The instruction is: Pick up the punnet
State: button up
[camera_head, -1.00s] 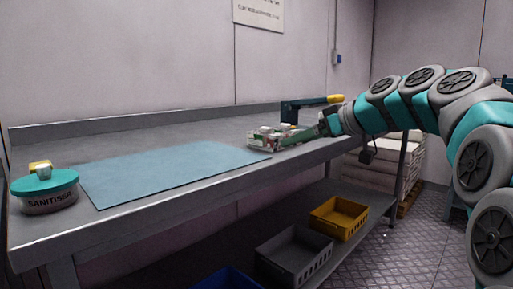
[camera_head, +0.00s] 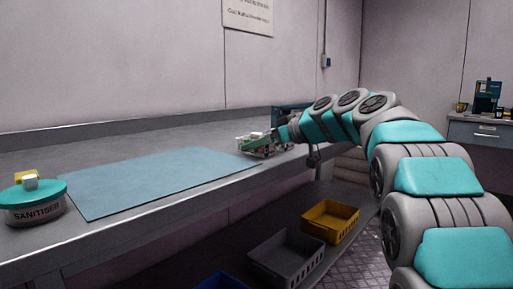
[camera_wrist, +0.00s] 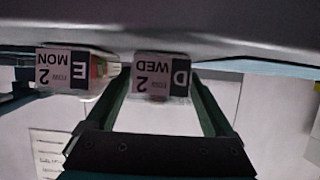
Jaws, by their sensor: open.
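Two clear punnets with white labels stand side by side in the wrist view, which appears upside down. The punnet marked "WED 2 D" (camera_wrist: 161,82) is between my finger ends. The punnet marked "MON 2 E" (camera_wrist: 66,75) is just outside the left finger. My gripper (camera_wrist: 158,92) is open, with one green finger on each side of the WED punnet; whether they touch it I cannot tell. In the head view the punnets (camera_head: 248,141) form a small cluster at the bench's right part, partly hidden by my gripper (camera_head: 268,142).
The grey bench (camera_head: 110,240) carries a blue mat (camera_head: 150,180) left of the punnets and a sanitiser tub (camera_head: 35,207) at the far left. A dark teal object (camera_head: 288,112) stands behind my wrist. Yellow (camera_head: 330,222) and grey (camera_head: 287,258) crates are on the shelf below.

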jog(key=shift+x, duration=0.85)
jog(key=c, duration=1.2)
jog(key=shift+r, duration=0.1)
